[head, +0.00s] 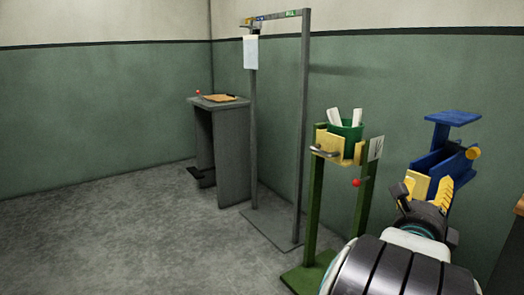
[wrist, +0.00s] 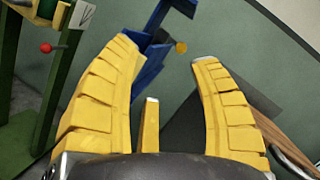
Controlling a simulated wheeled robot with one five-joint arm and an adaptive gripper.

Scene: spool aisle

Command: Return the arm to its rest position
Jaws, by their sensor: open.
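My gripper (head: 431,182) is at the right of the head view, at the end of my raised arm. In the wrist view my gripper (wrist: 165,52) has its yellow ridged fingers spread apart, with nothing between them. A blue stand (head: 447,160) with a flat top plate and a yellow knob is behind the gripper in the head view. In the wrist view the blue stand (wrist: 150,68) shows beyond the fingers, partly hidden by the left one. I cannot tell whether the gripper touches it.
A green stand (head: 313,205) holds a green bucket (head: 346,134) with white pieces, left of my arm. A grey metal frame (head: 302,130) and a grey desk (head: 232,150) stand further left. A brown wooden edge (wrist: 285,140) is at the right. The floor at left is clear.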

